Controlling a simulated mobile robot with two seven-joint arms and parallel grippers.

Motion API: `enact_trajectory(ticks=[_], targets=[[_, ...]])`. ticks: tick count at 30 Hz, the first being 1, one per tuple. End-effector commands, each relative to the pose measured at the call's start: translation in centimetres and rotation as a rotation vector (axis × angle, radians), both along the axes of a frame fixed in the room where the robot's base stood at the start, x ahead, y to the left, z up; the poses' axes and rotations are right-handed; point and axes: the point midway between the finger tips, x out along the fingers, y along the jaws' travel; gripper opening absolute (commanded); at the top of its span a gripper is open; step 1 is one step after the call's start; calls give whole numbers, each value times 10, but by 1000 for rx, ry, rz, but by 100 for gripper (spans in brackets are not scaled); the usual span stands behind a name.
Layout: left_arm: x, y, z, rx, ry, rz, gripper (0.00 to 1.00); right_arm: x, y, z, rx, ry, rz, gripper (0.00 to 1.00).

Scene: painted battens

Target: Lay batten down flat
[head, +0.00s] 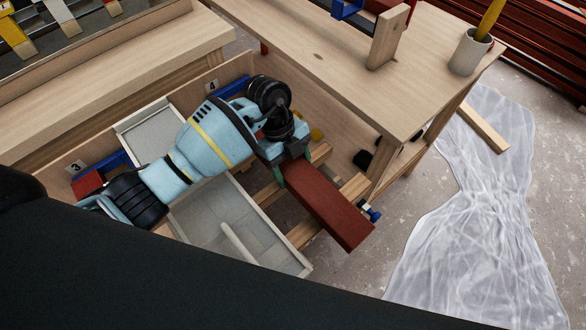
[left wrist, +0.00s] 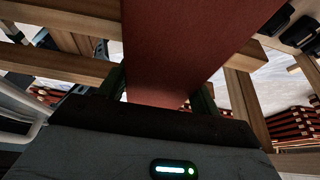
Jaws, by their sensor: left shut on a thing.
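A dark red painted batten (head: 328,205) juts from my left gripper (head: 292,163) toward the lower right in the head view. The gripper is shut on the near end of it. In the left wrist view the red batten (left wrist: 185,45) runs up and away between the fingers of my left gripper (left wrist: 162,95). The batten passes above pale wooden bars (head: 305,230); I cannot tell whether it touches them. My right gripper is not in view.
A wooden workbench (head: 330,60) with a cup (head: 468,52) stands at the upper right. A grey tray (head: 235,215) lies below my left arm. Crumpled clear plastic sheet (head: 480,210) and a loose pale batten (head: 483,128) lie on the floor at right. Red boards (head: 540,45) fill the top right corner.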

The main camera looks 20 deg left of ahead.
Motion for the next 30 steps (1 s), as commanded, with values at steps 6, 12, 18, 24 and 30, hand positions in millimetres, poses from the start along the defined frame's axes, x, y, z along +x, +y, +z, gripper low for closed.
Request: enact_trajectory(ticks=[6, 12, 18, 24, 30], targets=[[1, -1, -11, -2, -4, 0, 41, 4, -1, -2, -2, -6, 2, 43], [1, 0, -12, -2, -4, 0, 41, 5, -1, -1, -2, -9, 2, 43], [0, 0, -13, 1, -1, -1, 85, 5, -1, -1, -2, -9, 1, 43], [0, 0, -14, 1, -1, 0, 85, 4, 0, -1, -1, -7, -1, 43], [2, 2, -6, 1, -3, 1, 85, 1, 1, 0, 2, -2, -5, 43]])
